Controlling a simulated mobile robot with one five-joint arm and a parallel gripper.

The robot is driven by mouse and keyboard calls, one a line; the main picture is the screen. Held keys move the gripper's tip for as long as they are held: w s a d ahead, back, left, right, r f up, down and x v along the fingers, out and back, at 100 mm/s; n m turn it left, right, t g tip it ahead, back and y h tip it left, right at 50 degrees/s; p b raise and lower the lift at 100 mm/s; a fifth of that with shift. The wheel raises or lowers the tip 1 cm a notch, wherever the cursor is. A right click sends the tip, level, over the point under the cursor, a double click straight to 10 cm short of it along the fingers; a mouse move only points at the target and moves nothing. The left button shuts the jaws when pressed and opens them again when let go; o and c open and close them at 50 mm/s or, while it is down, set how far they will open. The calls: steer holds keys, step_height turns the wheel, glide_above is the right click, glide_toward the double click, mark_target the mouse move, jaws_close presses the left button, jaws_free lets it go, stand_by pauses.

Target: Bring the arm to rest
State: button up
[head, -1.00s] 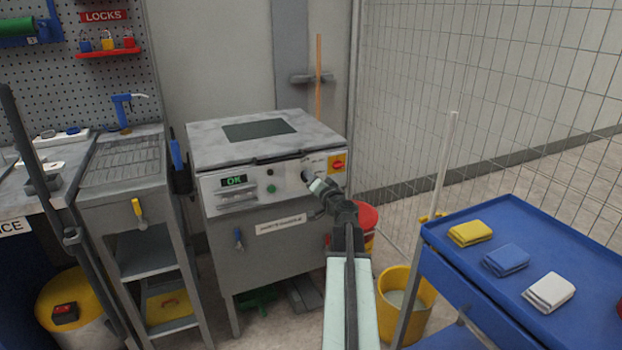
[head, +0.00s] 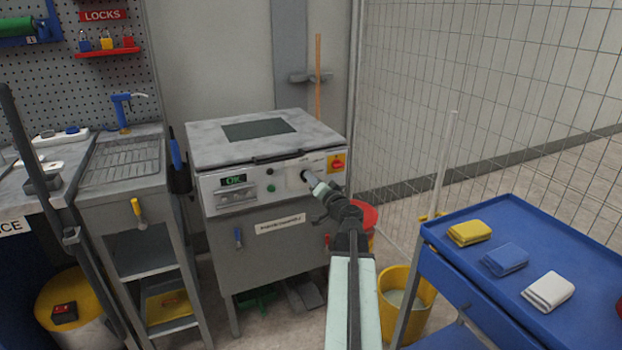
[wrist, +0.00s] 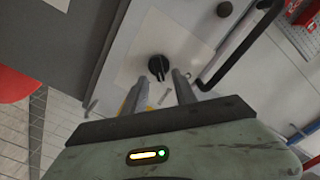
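My gripper (head: 316,187) is at the front panel of the grey machine (head: 262,225), close to the black rotary knob (head: 304,175). In the wrist view my gripper (wrist: 161,84) is open, with its two fingers apart and nothing between them. The black knob (wrist: 159,67) shows just beyond the fingertips on a pale plate, and looks apart from them. My arm reaches out from the bottom of the head view.
The machine's display (head: 234,180) reads OK. A red and yellow switch (head: 337,163) is right of the knob. A blue cart (head: 570,245) with folded cloths and a yellow bucket (head: 404,300) stand at right. A wire mesh fence (head: 440,110) rises behind.

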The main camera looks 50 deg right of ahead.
steer(key=v, duration=0.5)
